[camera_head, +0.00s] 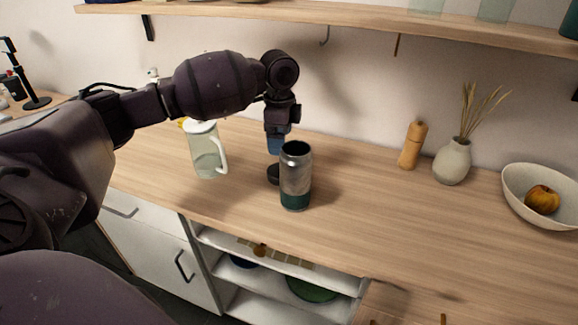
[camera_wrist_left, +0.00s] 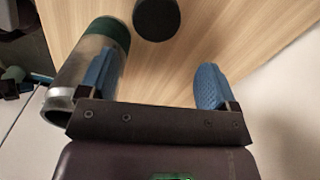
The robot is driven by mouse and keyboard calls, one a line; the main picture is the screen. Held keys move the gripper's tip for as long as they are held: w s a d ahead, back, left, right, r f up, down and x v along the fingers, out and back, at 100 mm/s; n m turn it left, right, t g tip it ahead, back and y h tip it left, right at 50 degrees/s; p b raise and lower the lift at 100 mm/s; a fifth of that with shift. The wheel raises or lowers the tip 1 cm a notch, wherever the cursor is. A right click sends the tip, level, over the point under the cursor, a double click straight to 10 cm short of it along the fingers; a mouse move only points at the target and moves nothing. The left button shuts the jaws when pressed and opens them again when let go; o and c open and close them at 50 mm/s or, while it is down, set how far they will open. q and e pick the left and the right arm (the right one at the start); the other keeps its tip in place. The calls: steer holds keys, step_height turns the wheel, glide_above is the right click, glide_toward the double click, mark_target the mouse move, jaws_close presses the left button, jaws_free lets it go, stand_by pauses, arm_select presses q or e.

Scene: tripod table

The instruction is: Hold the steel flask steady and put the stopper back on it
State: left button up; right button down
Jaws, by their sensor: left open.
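The steel flask (camera_head: 296,178) stands upright on the wooden counter, with a green base band and a dark open mouth. It also shows at the left of the left wrist view (camera_wrist_left: 82,68). The dark round stopper (camera_head: 272,175) sits on the counter just left of and behind the flask, partly hidden by it. In the left wrist view the stopper (camera_wrist_left: 157,18) lies ahead, between the lines of the two fingers. My left gripper (camera_head: 277,146) is open and empty, pointing down above the stopper. One blue finger overlaps the flask in the left wrist view; contact is unclear.
A pale pitcher (camera_head: 207,150) stands to the left, near my left arm. A wooden mill (camera_head: 412,146), a vase (camera_head: 452,162) with dried stems and a bowl (camera_head: 521,186) with fruit stand to the right. A shelf (camera_head: 340,14) runs above. The counter's front middle is clear.

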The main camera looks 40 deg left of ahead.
arm_select(q)
steer(key=shift+s+r, duration=0.1)
steer(key=shift+s, duration=0.05)
arm_select(e)
steer(key=shift+s+f, duration=0.15)
steer(key=shift+s, duration=0.3)
arm_select(q)
steer(key=shift+f, duration=0.45)
steer(key=b, duration=0.1)
glide_above(280, 169)
step_height(280, 169, down, 4)
steer(key=shift+f, duration=0.4)
steer(key=shift+d, duration=0.1)
arm_select(e)
steer(key=shift+w+f, duration=0.15)
steer(key=shift+f, duration=0.15)
